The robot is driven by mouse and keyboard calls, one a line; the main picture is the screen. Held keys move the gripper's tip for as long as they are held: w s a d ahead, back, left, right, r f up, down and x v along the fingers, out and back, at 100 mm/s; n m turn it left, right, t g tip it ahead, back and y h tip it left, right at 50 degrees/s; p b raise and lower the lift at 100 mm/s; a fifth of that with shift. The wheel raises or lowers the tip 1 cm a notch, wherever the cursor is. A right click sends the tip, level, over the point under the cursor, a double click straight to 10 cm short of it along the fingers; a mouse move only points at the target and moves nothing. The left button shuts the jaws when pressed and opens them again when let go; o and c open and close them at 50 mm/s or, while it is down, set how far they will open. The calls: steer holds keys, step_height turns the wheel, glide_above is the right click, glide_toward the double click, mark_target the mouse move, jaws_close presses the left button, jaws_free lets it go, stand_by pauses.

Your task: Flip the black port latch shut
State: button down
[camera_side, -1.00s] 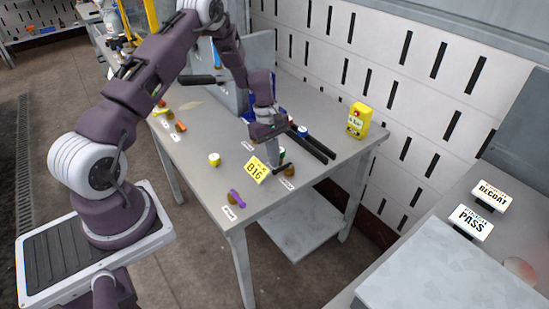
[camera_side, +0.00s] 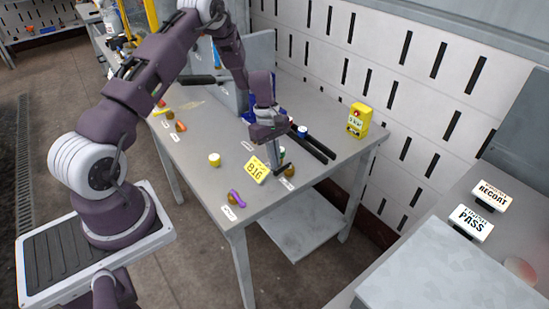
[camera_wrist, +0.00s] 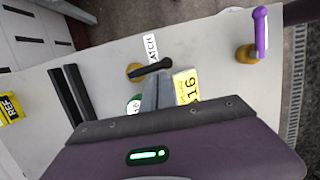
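The black latch (camera_wrist: 153,67) is a short dark handle on a round brass base (camera_wrist: 135,71), beside a white label that reads partly "ATCH" (camera_wrist: 150,47). The handle lies across the tips of my gripper (camera_wrist: 158,84) in the wrist view, extending right from the base. My gripper's fingers are close together with no clear gap, and they look empty. In the side view my gripper (camera_side: 278,170) points down near the table's front edge, left of the brass base (camera_side: 289,171). The black handle is mostly hidden there. Whether the fingertips touch the handle is unclear.
A purple latch (camera_side: 237,198) on a brass base is farther left. Two black bars (camera_side: 318,148) lie behind to the right, and a yellow box (camera_side: 359,120) stands at the right edge.

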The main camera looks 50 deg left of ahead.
mark_target(279, 171)
steer(key=shift+d, duration=0.15)
steer(key=shift+s+d, duration=0.1)
steer(key=shift+s+d+n, duration=0.1)
steer(key=shift+d+n, duration=0.1)
steer(key=shift+n, duration=0.2)
steer(key=n, duration=0.2)
steer(key=d+n+t, duration=0.1)
steer(key=n, duration=0.2)
steer(key=shift+s+n, duration=0.15)
steer(key=shift+n, duration=0.15)
steer(key=n, duration=0.1)
steer(key=d+n, duration=0.1)
steer(key=shift+n+t+y, duration=0.3)
steer(key=shift+t+y, duration=0.1)
steer(key=d+n, duration=0.1)
steer(key=n, duration=0.1)
steer(key=w+n, duration=0.1)
steer(key=n, duration=0.1)
steer(key=shift+d+t+y, duration=0.3)
steer(key=shift+d+y, duration=0.1)
steer(key=n, duration=0.2)
steer(key=w+d+n, duration=0.1)
steer(key=n, duration=0.1)
steer(key=shift+y, duration=0.4)
steer(key=shift+w+d, duration=0.1)
steer(key=shift+w, duration=0.15)
